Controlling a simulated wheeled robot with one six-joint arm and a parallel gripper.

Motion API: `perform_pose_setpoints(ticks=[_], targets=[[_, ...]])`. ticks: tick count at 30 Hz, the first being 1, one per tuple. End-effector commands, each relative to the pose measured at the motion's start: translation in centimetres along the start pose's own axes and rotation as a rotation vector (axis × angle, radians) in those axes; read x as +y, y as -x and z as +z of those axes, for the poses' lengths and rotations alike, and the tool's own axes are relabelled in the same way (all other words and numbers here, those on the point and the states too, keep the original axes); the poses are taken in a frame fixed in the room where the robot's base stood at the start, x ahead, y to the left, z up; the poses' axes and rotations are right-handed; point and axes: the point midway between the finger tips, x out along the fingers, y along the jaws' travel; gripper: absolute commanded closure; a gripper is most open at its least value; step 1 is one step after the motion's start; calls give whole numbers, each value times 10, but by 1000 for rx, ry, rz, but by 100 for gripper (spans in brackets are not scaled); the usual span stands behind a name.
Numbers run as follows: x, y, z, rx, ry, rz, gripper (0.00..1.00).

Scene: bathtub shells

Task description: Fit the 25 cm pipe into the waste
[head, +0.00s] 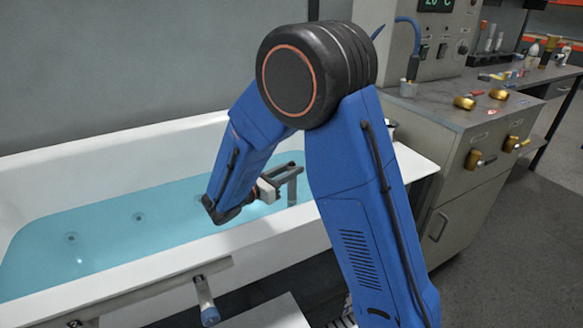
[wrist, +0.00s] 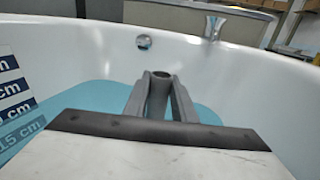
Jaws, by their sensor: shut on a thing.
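The grey pipe (head: 292,190) is upright over the water at the right end of the tub, with its lower end not clear. It also shows as an open-topped grey tube in the wrist view (wrist: 158,96). My gripper (head: 286,173) is shut on it; in the wrist view my gripper (wrist: 159,84) has one finger on each side of the tube. I cannot read the pipe's length. The waste does not show in either view; the arm, gripper and water may cover it.
The white bathtub (head: 130,150) holds blue water (head: 110,235). A grey cabinet (head: 475,180) stands right of the tub.

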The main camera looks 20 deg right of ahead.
Motion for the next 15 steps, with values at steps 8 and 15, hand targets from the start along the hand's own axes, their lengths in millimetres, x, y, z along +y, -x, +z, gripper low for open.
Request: perform_pose_setpoints(ticks=[8,15], targets=[[0,0,-23,0,0,0,100],[0,0,-39,-1,0,0,100]])
